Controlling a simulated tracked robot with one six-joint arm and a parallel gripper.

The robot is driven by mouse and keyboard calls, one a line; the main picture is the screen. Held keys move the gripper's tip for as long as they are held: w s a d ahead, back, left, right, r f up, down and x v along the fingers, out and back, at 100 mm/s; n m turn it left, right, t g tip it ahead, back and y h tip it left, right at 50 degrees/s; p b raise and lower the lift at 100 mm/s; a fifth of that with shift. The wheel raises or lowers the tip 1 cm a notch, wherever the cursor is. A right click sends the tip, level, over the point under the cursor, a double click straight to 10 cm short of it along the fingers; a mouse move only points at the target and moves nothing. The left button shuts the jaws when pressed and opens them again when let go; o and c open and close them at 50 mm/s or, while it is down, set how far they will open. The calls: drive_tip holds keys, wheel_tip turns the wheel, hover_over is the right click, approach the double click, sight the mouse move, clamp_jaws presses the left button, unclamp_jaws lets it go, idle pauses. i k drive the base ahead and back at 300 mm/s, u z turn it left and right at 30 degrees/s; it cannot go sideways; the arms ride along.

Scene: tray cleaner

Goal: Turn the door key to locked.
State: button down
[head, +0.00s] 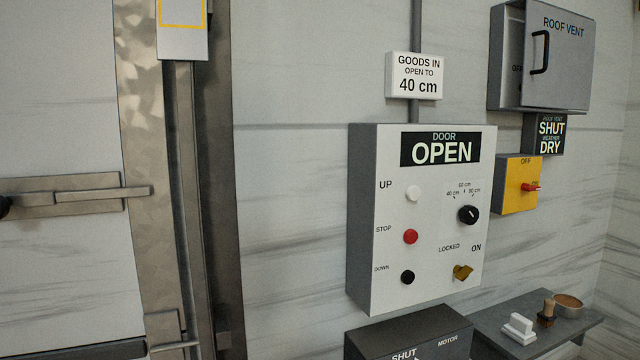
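The door key (462,272) is a brass-coloured key at the lower right of the door control box (429,285). The labels LOCKED and ON stand above it, to the left and the right. The key seems to lean towards ON, but it is small and its exact angle is hard to tell. The box's display (440,149) reads DOOR OPEN. My gripper is not in view.
The box also carries a white UP button (412,194), a red STOP button (410,237), a black DOWN button (407,277) and a black dial (468,214). A motor box (410,333) and a grey shelf (578,325) with small items sit below. A yellow switch box (513,190) is at right.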

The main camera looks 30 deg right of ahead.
sight(461, 273)
drive_tip(key=z, duration=1.7)
